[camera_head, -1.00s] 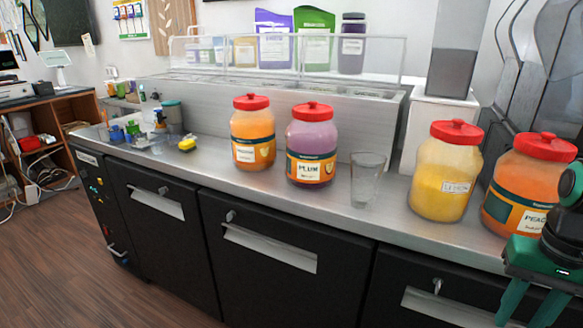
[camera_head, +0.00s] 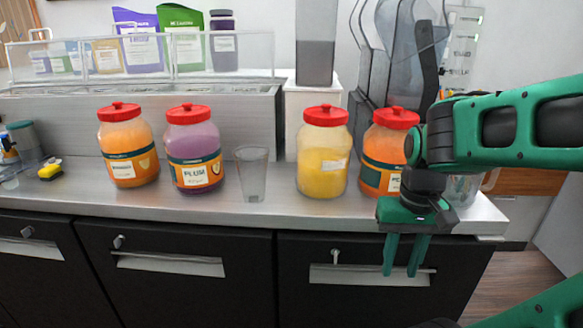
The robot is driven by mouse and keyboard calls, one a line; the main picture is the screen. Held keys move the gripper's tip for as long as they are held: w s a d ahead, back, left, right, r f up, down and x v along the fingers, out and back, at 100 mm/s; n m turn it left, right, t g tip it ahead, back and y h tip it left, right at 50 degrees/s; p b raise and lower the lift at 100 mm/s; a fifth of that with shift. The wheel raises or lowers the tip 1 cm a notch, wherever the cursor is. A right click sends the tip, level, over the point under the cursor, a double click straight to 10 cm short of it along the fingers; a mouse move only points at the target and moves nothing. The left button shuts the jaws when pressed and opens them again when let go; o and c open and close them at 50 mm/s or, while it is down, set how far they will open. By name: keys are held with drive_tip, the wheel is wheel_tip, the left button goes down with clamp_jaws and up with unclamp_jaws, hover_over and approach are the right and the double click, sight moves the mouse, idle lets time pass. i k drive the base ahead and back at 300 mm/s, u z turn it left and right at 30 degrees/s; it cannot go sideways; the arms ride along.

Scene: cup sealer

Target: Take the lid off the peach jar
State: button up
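The peach jar (camera_head: 378,163) is an orange jar with a dark band and a red lid (camera_head: 396,118), which sits on it. It stands on the counter right of the yellow lemon jar (camera_head: 322,163). My arm hides its right side, and only part of its label shows. My gripper (camera_head: 400,272) hangs pointing down in front of the counter edge, below and slightly right of the peach jar, touching no jar. Its two green fingers are apart with nothing between them.
An orange jar (camera_head: 129,153), the plum jar (camera_head: 194,160) and an empty clear cup (camera_head: 252,175) stand left on the steel counter (camera_head: 270,208). Grey machine parts (camera_head: 385,60) rise behind the peach jar. A clear container (camera_head: 463,188) is partly hidden behind my arm.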

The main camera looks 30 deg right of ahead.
sight(396, 118)
drive_tip(key=z, duration=2.95)
drive_tip(key=i, duration=0.65)
drive_tip(key=u, duration=2.45)
